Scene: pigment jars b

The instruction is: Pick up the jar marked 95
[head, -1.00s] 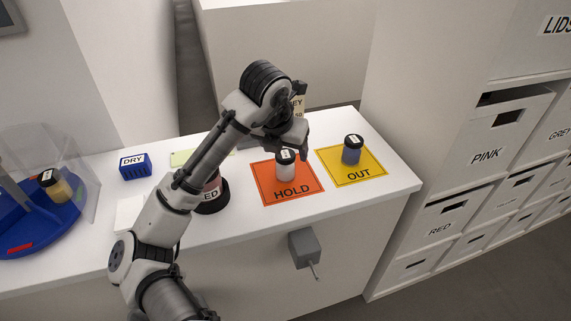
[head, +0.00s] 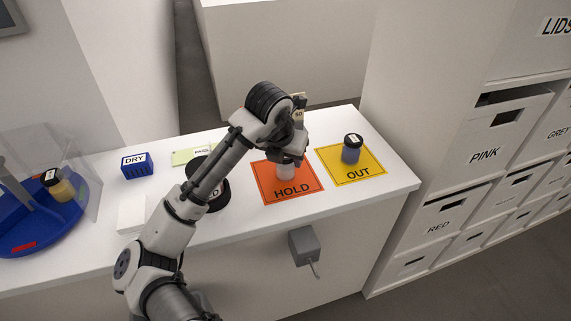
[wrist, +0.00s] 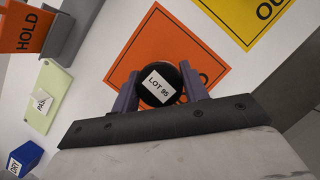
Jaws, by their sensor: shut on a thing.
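The jar marked LOT 95 (wrist: 158,84) shows its black lid and white label in the wrist view. In the head view its pale body (head: 286,171) stands on the orange HOLD mat (head: 306,191), its lid hidden behind my gripper (head: 288,157). My gripper's two fingers, seen in the wrist view (wrist: 160,90), are shut on the jar from both sides. I cannot tell whether the jar touches the mat.
A blue-grey jar with a black lid (head: 352,150) stands on the yellow OUT mat (head: 373,170) to the right. A blue DRY block (head: 136,167), a green PASS card (head: 185,157) and a jar on a blue round stand (head: 58,187) are to the left.

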